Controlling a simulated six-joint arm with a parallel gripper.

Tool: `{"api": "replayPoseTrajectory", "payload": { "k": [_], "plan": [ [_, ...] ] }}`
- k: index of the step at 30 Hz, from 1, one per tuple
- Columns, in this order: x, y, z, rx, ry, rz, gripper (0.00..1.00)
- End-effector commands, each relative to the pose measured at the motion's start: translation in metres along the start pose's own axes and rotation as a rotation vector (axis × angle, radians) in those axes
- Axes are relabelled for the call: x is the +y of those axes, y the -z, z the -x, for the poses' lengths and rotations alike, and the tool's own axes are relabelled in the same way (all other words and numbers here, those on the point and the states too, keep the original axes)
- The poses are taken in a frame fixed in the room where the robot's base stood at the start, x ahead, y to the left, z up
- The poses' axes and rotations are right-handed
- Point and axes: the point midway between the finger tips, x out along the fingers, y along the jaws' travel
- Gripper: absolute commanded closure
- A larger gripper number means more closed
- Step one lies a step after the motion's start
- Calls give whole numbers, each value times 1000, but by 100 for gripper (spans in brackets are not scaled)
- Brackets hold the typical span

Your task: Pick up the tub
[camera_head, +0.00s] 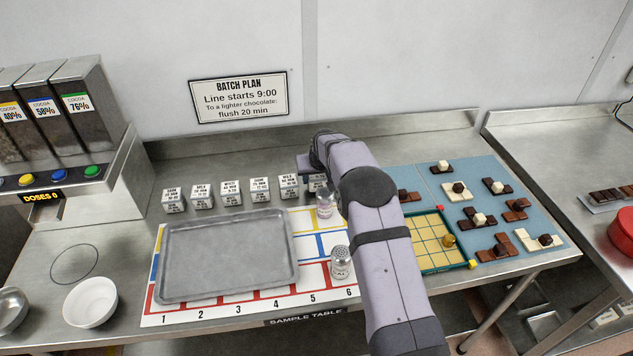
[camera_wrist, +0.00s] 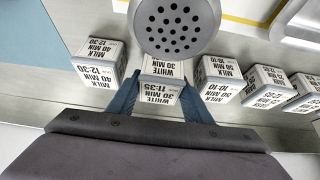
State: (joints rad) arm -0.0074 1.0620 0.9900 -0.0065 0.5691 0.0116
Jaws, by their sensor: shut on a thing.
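A small white tub (camera_wrist: 163,92) with a label reading WHITE 30 MIN 11:35 sits between the two blue fingers of my gripper (camera_wrist: 163,100) in the wrist view. The fingers are shut on its sides. In the head view my gripper (camera_head: 312,163) is at the right end of the visible row of tubs, and the held tub (camera_head: 318,183) shows only in part beside my arm. I cannot tell whether it touches the table. Another tub (camera_wrist: 100,66), labelled MILK 40 MIN 12:30, stands to its left in the wrist view; several others (camera_wrist: 216,80) stand to its right.
A shaker (camera_head: 325,207) stands close in front of the held tub; its perforated lid (camera_wrist: 175,27) looms in the wrist view. A second shaker (camera_head: 341,263) stands nearer. A grey tray (camera_head: 228,292) lies on the numbered sample mat. A blue mat (camera_head: 430,174) holds chocolates at right.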

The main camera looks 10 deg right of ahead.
Motion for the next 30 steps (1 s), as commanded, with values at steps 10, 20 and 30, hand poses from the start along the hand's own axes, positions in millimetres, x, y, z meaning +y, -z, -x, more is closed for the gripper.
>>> {"api": "replayPoseTrajectory", "payload": {
  "k": [10,20,30],
  "plan": [
    [0,29,49,7,0,0,80],
    [0,43,74,2,0,0,80],
    [-17,43,75,2,12,21,80]
  ]
}}
